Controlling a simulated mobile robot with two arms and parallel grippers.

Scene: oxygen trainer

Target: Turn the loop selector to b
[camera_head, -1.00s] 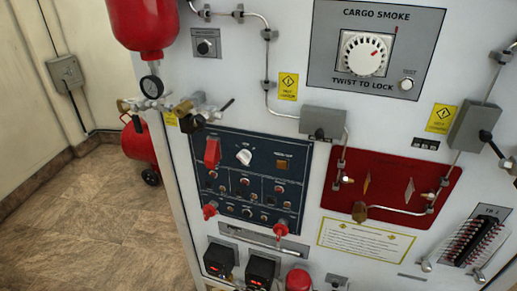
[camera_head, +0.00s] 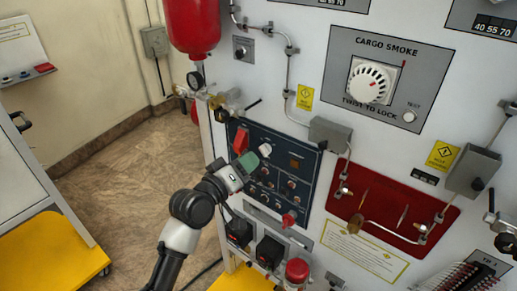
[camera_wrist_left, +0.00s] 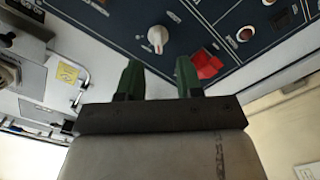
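The loop selector appears to be the white knob (camera_head: 265,150) on the dark blue panel (camera_head: 300,183); its lettering is too small to read here. In the left wrist view the knob (camera_wrist_left: 157,36) stands beyond the fingertips, between their lines, and is not touched. My left gripper (camera_head: 248,162) comes up from below in the head view, close to the panel and just left of the knob. Its two green-tipped fingers (camera_wrist_left: 159,74) are apart with nothing between them. My right gripper is not in view.
A red switch cover (camera_head: 240,141) sits left of the knob, and close to one finger in the wrist view (camera_wrist_left: 205,64). A brass valve (camera_head: 228,103) juts out above the panel. Red knobs (camera_head: 289,219) and a red button (camera_head: 297,269) stick out lower down.

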